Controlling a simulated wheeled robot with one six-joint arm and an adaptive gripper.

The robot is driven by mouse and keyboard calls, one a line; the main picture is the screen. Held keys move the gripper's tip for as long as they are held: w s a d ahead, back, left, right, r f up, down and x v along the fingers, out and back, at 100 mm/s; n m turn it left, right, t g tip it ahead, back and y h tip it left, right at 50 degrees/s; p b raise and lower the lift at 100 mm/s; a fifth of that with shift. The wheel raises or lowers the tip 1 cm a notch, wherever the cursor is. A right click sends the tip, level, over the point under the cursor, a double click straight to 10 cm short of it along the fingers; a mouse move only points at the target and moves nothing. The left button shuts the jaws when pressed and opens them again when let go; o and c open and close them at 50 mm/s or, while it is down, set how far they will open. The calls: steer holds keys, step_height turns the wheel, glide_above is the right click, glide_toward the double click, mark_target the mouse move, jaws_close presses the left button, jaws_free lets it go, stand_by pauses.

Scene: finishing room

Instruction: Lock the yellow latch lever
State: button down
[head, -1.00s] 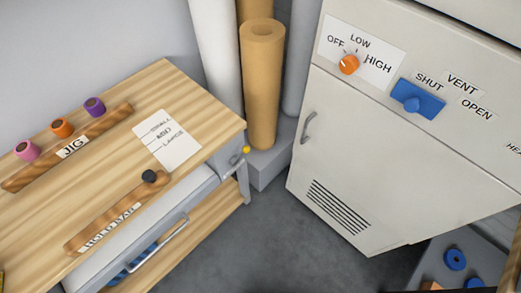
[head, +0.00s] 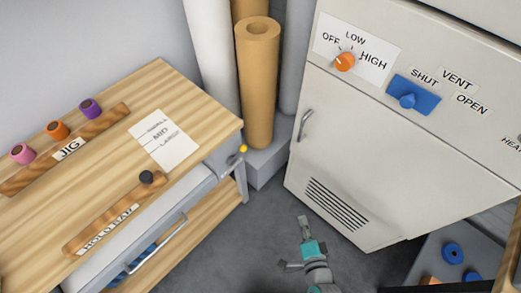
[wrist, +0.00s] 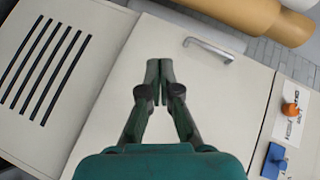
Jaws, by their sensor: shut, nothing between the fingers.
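The yellow latch lever shows in the head view as a small yellow tip (head: 243,149) on a grey part at the right front corner of the wooden bench. Its exact position, locked or not, is too small to tell. My gripper (head: 303,220) is in the lower middle of the head view, over the grey floor, to the right of and below the lever in the picture. In the wrist view my gripper (wrist: 160,66) is shut and empty, with its fingertips together in front of the pale cabinet. The lever is not seen in the wrist view.
The bench (head: 160,75) has a drawer with a bar handle (head: 158,243). A cardboard roll (head: 258,85) stands behind the bench corner. The pale cabinet (head: 370,150) at right has an orange knob (head: 345,61), a blue slider (head: 407,101) and a door handle (head: 305,125). Floor between is clear.

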mark_target(238, 155)
steer(key=w+a+m+y, duration=0.1)
steer(key=w+a+m, duration=0.2)
steer(key=w+a, duration=0.3)
steer(key=w+a+m+y, duration=0.2)
steer(key=w+a, duration=0.4)
steer(key=w, duration=0.7)
steer(key=shift+w+a+f+m+g, duration=0.2)
steer(key=shift+m+g, duration=0.1)
steer(key=shift+m, duration=0.5)
steer(key=w+a, duration=0.6)
steer(key=shift+w+a+f, duration=0.25)
steer(key=shift+a, duration=0.15)
